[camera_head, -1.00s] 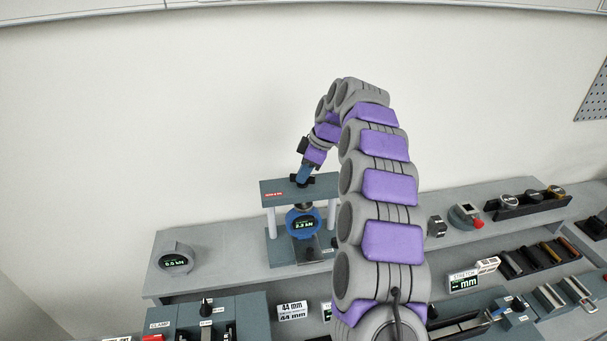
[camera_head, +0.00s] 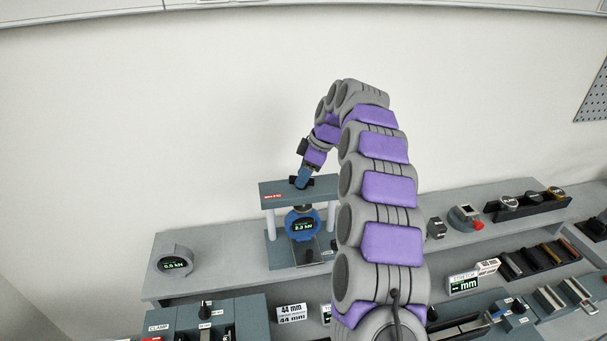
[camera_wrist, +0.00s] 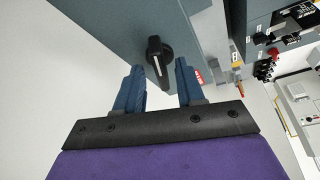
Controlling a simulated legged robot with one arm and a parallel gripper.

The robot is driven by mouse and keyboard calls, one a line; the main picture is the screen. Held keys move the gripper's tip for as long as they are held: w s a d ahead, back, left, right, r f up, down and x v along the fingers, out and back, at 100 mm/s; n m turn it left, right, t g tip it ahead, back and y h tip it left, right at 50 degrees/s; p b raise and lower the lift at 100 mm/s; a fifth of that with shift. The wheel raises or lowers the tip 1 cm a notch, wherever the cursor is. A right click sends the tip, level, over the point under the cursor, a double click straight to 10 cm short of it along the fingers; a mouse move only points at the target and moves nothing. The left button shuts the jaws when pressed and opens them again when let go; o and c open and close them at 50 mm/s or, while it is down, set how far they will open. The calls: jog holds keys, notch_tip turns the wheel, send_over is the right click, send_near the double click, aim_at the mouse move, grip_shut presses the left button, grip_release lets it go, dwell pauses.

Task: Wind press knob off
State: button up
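The press (camera_head: 313,189) stands on the back bench, with a grey top plate, pale posts and a round blue gauge (camera_head: 302,224) whose display reads about 2.3 kN. The black press knob (camera_wrist: 155,48), with a white line, is on the top plate. My gripper (camera_wrist: 159,66) has two blue fingers spread apart, pointing at the knob. The knob appears between the fingertips in the wrist view, with gaps beside it; how deep it lies between them I cannot tell. In the head view my gripper (camera_head: 301,182) is at the top plate and partly hides the knob.
A round grey gauge (camera_head: 174,263) stands to the left on the bench. A small device with a red knob (camera_head: 466,217) and a dark rack (camera_head: 531,204) are at right. Clamp and stretch stations fill the front. The wall behind is bare.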

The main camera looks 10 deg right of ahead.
jog(key=p+v, duration=0.8)
jog(key=v, duration=0.9)
jog(key=shift+w+d+r, duration=0.1)
jog(key=shift+r, duration=0.05)
